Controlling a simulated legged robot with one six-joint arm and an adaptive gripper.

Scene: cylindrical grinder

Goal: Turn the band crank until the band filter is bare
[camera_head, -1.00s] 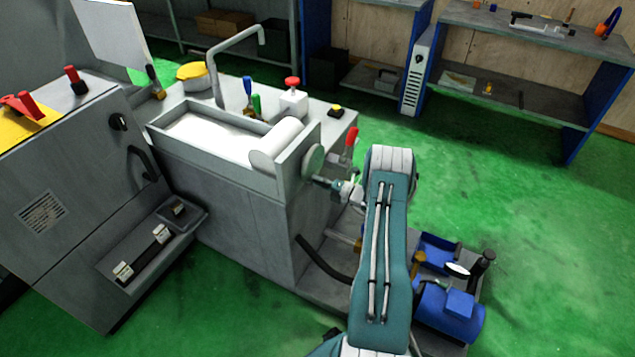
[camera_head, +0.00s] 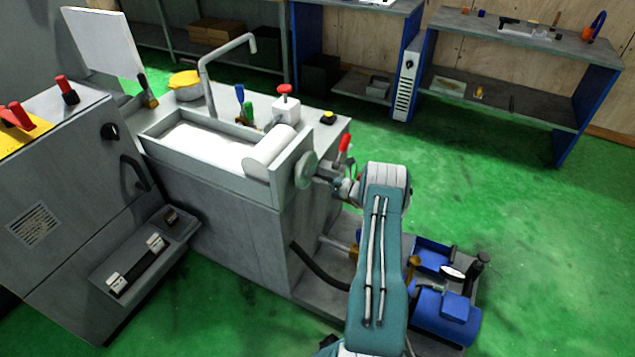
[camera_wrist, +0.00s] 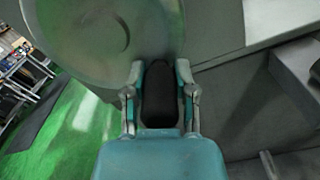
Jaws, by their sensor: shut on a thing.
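The band filter is a grey trough (camera_head: 235,176) on the machine bench, with white material (camera_head: 200,145) across its floor and a white roll (camera_head: 270,147) at its right end. The crank's round grey disc (camera_head: 306,170) stands on the trough's right end wall; it fills the upper left of the wrist view (camera_wrist: 85,35). My gripper (camera_head: 335,184) is beside the disc, partly hidden by my arm. In the wrist view my gripper (camera_wrist: 160,100) has its two fingers on either side of the dark crank handle (camera_wrist: 160,92) and is shut on it.
A red-topped white bottle (camera_head: 286,108), a bent pipe (camera_head: 205,90) and a red-handled lever (camera_head: 344,144) are near the trough. A blue motor or pump unit (camera_head: 440,310) is low at the right. Green floor is open further right.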

